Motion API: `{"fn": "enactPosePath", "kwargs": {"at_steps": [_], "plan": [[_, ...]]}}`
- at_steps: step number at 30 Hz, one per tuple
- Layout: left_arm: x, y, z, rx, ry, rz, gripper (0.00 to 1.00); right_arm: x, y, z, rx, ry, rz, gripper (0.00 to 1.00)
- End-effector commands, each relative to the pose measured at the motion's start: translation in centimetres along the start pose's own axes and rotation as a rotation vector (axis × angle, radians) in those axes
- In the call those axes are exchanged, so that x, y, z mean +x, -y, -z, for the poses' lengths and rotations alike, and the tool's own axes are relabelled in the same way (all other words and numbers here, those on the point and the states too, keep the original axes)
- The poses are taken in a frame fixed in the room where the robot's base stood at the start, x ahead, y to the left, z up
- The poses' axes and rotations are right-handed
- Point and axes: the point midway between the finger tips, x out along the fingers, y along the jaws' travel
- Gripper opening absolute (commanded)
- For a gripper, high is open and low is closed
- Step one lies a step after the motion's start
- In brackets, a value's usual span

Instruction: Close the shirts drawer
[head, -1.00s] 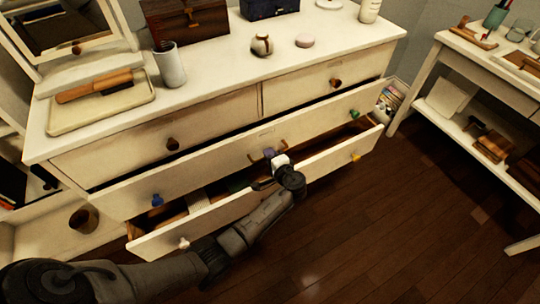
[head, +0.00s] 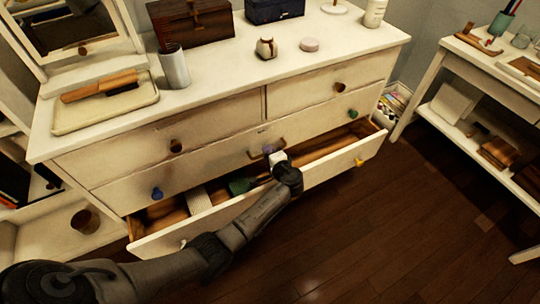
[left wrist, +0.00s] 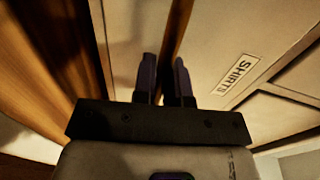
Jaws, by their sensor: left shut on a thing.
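The shirts drawer (head: 205,168) is the wide drawer below the two top drawers of the white dresser. Its front looks flush or nearly flush with the dresser in the head view. Its "SHIRTS" label (left wrist: 237,74) shows in the left wrist view. A bar handle (head: 283,142) sits at the middle of its front, with a blue knob to the left and a green knob to the right. My left gripper (head: 268,150) is at this handle and shut on it; the handle's brown bar (left wrist: 174,40) runs between the fingers in the left wrist view.
The bottom drawer (head: 325,175) stands open below my left arm, with a striped item (head: 200,201) and a green item (head: 240,185) inside. A tray (head: 105,107), a cup (head: 173,66) and boxes stand on the dresser top.

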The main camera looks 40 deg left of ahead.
Motion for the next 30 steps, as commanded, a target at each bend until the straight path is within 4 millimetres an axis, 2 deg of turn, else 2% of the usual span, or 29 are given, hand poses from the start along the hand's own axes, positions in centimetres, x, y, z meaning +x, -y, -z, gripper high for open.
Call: {"fn": "enactPosePath", "kwargs": {"at_steps": [1, 8, 17, 22, 30], "plan": [[0.1, -0.2, -0.2, 0.002, 0.003, -0.004, 0.15, 0.0, 0.0, 0.0, 0.0, 0.0, 0.0, 0.43], [0.1, -0.2, -0.1, 0.002, 0.003, -0.002, 0.36, 0.0, 0.0, 0.0, 0.0, 0.001, 0.0, 0.43], [-0.4, -0.1, -0.1, 0.001, 0.002, -0.002, 0.36, -0.2, 0.0, 0.0, 0.0, 0.001, 0.0, 0.43], [-2.5, 0.1, -0.1, 0.001, 0.001, -0.005, 0.36, -1.1, -0.1, 0.3, 0.0, 0.001, 0.0, 0.43], [-8.0, 0.1, 0.0, 0.001, 0.001, -0.005, 0.36, -2.9, -0.1, 0.9, 0.0, 0.001, 0.0, 0.43]]}}
